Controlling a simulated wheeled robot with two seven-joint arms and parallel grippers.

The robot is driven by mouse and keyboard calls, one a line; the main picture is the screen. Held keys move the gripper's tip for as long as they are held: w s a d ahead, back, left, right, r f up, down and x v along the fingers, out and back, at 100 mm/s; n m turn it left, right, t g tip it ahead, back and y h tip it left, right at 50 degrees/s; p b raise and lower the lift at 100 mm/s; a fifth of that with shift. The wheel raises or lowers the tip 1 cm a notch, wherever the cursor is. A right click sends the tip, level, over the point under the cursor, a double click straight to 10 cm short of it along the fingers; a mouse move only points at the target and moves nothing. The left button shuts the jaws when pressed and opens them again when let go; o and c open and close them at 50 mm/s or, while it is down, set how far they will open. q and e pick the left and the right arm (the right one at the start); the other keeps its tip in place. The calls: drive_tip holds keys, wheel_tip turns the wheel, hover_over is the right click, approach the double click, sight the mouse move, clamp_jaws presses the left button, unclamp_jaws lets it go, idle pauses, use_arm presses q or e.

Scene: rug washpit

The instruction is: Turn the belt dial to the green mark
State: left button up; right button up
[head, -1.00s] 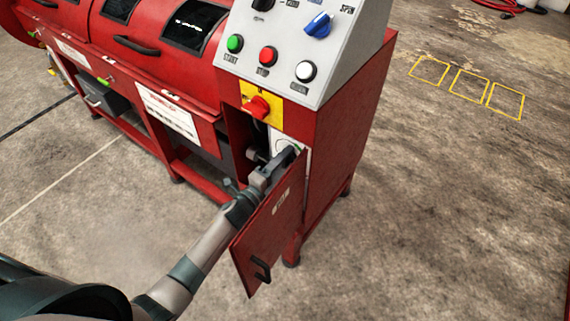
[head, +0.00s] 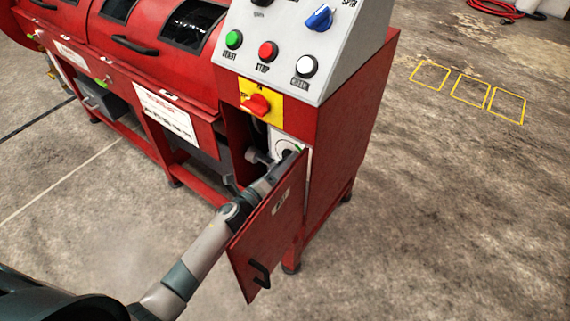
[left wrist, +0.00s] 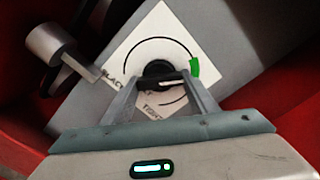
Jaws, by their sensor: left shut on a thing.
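The belt dial (left wrist: 158,68) is a dark round knob on a white plate (left wrist: 190,45) marked "SLACK" and "TIGHT". A green mark (left wrist: 195,67) sits on the plate to the right of the knob in the left wrist view. My left gripper (left wrist: 160,84) is shut on the dial, with one finger on each side of it. In the head view the white plate (head: 284,141) shows inside the open cabinet, and the open door hides most of the gripper. The dial's pointer cannot be made out clearly. My right gripper is not in view.
The red cabinet door (head: 270,230) stands open close beside my left arm. A grey cylinder on an arm (left wrist: 45,42) is left of the plate. A red switch on a yellow plate (head: 258,103) and a sloped button panel (head: 290,50) are above.

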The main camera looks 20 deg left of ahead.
use_arm(q)
drive_tip(key=shift+f, duration=0.1)
drive_tip(key=o, duration=1)
drive_tip(key=shift+o, duration=0.2)
drive_tip(key=shift+s, duration=0.1)
drive_tip(key=b+v, duration=0.1)
drive_tip(key=v, duration=1.6)
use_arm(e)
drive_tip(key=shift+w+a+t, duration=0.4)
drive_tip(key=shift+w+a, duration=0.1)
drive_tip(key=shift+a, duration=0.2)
use_arm(q)
drive_tip(key=shift+s, duration=0.1)
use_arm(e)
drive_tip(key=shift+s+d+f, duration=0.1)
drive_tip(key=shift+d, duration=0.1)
use_arm(q)
drive_tip(key=shift+s+a, duration=0.1)
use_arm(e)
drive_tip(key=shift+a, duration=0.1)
